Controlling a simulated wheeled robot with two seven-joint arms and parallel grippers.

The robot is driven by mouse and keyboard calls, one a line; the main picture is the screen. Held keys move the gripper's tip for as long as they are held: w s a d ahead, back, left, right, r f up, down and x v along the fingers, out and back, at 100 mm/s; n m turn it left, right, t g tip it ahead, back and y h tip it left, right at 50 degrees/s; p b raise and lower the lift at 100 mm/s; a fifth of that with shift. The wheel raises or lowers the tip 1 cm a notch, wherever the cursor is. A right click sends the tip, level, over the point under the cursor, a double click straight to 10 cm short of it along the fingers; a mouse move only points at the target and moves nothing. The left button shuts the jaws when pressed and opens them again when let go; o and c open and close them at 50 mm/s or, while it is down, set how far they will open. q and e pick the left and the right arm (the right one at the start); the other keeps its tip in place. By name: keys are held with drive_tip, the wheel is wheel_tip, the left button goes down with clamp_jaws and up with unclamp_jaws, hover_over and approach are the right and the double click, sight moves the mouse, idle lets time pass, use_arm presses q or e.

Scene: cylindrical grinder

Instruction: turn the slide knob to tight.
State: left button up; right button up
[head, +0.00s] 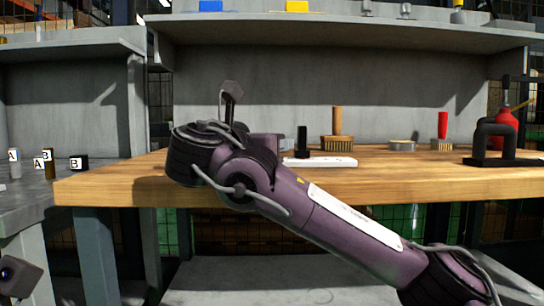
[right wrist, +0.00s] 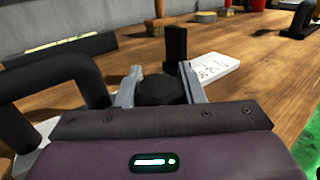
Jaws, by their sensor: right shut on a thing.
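In the right wrist view, a black, faceted round knob (right wrist: 160,91) sits between the two grey fingers of my right gripper (right wrist: 161,88). The gripper is shut on the knob, one finger on each side. The knob's base is hidden by the gripper body, and I cannot read any tight mark. A black upright block (right wrist: 176,46) stands just beyond the knob, beside a white plate (right wrist: 213,68) with writing too small to read. In the head view, my purple right arm hides the knob and fingers. My left gripper's jaws do not show.
A wooden-handled brush (head: 337,130), a round tin (head: 403,143), a red-handled brush (head: 442,130) and a black bracket (head: 492,142) stand on the wooden bench (head: 110,188). In the wrist view, a thick black curved handle (right wrist: 60,75) is close on the left.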

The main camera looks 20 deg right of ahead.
idle(0.4)
drive_tip(key=o, duration=1)
